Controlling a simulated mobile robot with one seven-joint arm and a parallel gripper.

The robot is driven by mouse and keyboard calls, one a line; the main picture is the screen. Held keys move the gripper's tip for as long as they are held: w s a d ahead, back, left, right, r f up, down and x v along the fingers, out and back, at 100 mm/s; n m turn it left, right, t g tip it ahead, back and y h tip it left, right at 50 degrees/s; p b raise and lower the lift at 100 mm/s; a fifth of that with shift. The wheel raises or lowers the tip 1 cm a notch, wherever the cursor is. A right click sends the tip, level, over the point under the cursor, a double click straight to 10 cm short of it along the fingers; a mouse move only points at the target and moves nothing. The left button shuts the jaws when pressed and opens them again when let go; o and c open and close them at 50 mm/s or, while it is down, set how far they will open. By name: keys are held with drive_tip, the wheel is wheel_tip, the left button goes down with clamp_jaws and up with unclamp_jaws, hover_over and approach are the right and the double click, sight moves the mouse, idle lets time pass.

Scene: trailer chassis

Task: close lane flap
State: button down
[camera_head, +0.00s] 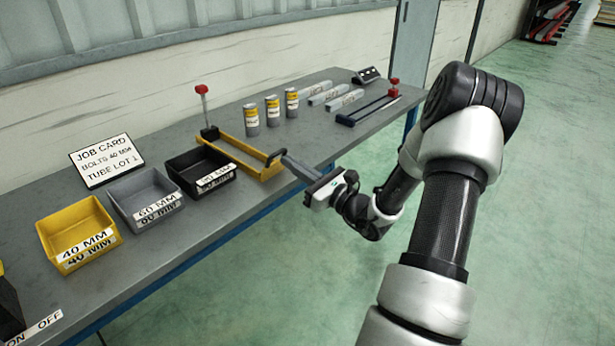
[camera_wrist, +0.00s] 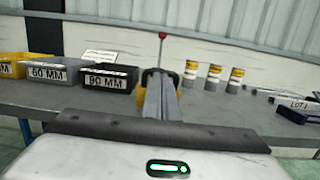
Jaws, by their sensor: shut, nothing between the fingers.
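A yellow lane (camera_head: 240,157) lies on the bench, with a dark bar along its inside and a black piece at its near end. An upright post with a red knob (camera_head: 203,89) stands at its far end; the knob also shows in the wrist view (camera_wrist: 162,36). I cannot tell which part is the flap. A second lane, dark blue (camera_head: 366,109), lies farther right with a lower red knob (camera_head: 394,82). My gripper (camera_head: 286,158) is shut and empty, close to the yellow lane's near end; contact is unclear. In the wrist view its fingers (camera_wrist: 158,82) hide part of that lane.
Yellow (camera_head: 118,238), grey (camera_head: 115,191) and black (camera_head: 178,159) bins stand left of the lane. Three yellow-and-grey cans (camera_head: 272,110) and pale boxes (camera_head: 325,93) stand right of it. A job card (camera_head: 105,160) is behind the bins. Bare bench (camera_head: 300,139) lies before the cans.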

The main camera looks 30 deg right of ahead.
drive_tip(key=shift+x, duration=0.75)
drive_tip(key=w+g+p, duration=0.1)
drive_tip(key=p, duration=0.1)
drive_tip(key=w+r+g+p, duration=0.1)
drive_tip(key=p, duration=0.1)
drive_tip(key=w+a+r+h+p, duration=0.1)
drive_tip(key=p, duration=0.1)
drive_tip(key=shift+a+g, duration=0.1)
drive_tip(key=shift+g, duration=0.3)
